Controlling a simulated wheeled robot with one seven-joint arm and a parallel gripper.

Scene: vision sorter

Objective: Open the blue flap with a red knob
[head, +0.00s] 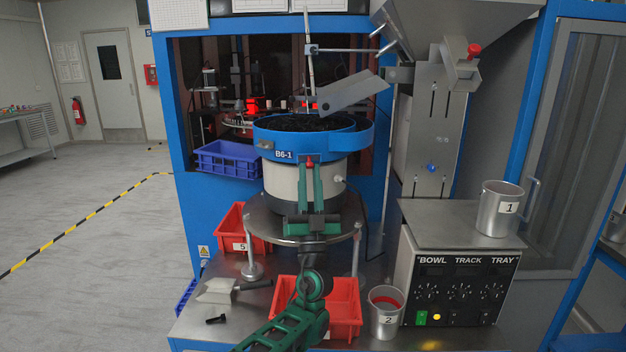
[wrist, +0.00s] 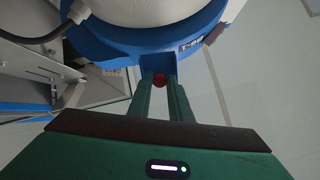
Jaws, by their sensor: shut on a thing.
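The blue flap (wrist: 152,65) is at the lower rim of the round blue bowl marked B6-1 (head: 283,155). Its red knob (head: 310,161) shows at the front of the bowl, and also in the wrist view (wrist: 160,80) between my fingertips. My green gripper (head: 310,168) reaches up from below in front of the bowl and is shut on the red knob. My gripper also shows in the wrist view (wrist: 160,85). The flap's outline is small and partly hidden by my fingers, and I cannot tell whether it is ajar.
The bowl stands on a round metal table (head: 260,228). Red bins (head: 345,322), a scoop (head: 220,290) and metal cup 2 (head: 384,320) sit below. Cup 1 (head: 500,212) stands on the control box (head: 455,285) at right. A grey chute (head: 350,92) hangs above the bowl.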

